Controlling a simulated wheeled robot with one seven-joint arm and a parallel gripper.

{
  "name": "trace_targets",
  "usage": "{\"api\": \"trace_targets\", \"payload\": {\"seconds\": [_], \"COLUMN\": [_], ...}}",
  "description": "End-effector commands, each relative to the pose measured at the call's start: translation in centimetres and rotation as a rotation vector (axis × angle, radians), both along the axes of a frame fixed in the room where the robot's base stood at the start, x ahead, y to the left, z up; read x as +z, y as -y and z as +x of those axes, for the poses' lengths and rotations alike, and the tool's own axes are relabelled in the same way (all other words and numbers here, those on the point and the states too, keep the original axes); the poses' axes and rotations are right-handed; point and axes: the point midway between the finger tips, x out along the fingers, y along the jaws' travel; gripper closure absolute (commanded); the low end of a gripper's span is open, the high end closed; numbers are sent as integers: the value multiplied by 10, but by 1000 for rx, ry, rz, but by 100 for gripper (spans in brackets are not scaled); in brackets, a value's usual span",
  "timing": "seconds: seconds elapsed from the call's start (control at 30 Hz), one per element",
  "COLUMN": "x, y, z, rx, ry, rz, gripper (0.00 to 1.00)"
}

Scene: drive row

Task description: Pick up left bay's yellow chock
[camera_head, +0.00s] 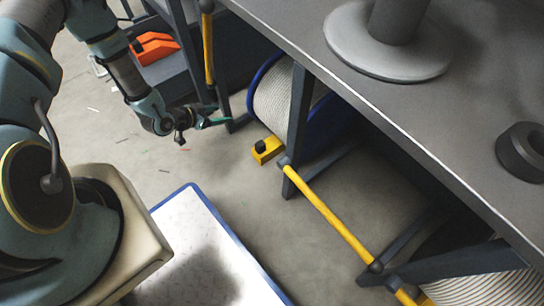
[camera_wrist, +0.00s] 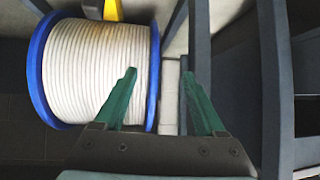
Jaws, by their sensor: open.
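The yellow chock (camera_head: 270,149), with a dark knob on it, sits on the floor at the front of the left bay, beside the rope drum (camera_head: 273,92). My gripper (camera_head: 218,121) is left of the chock and above the floor, apart from it. In the wrist view my gripper (camera_wrist: 159,73) is open, its green fingers apart with nothing held between them. The blue-flanged drum (camera_wrist: 97,72) fills the left of that view. A yellow piece (camera_wrist: 112,9) shows at its top edge; I cannot tell whether it is the chock.
A grey bench top (camera_head: 450,130) with a round-based post and a dark ring covers the bays. A yellow bar (camera_head: 335,215) crosses the bay to the right. Dark frame posts (camera_head: 299,108) stand near the drum. A blue-edged white panel (camera_head: 195,235) lies in front. An orange object (camera_head: 152,47) is behind.

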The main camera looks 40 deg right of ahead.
Motion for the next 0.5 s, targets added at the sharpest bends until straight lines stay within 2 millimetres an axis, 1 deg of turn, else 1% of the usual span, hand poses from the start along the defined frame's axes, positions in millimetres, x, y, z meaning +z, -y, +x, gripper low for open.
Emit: {"api": "trace_targets", "payload": {"seconds": [0.03, 0.1, 0.2, 0.33, 0.43, 0.5], "x": [-43, -68, -92, -106, -109, -112], "y": [7, 14, 20, 24, 28, 34], "z": [-25, -50, -80, -101, -106, -107], "rx": [-35, -72, -109, -131, -136, -138], "ry": [-13, -18, -27, -33, -34, -33], "rz": [-47, -111, -185, -239, -255, -258], "gripper": [28, 28, 28, 28, 28, 28]}}
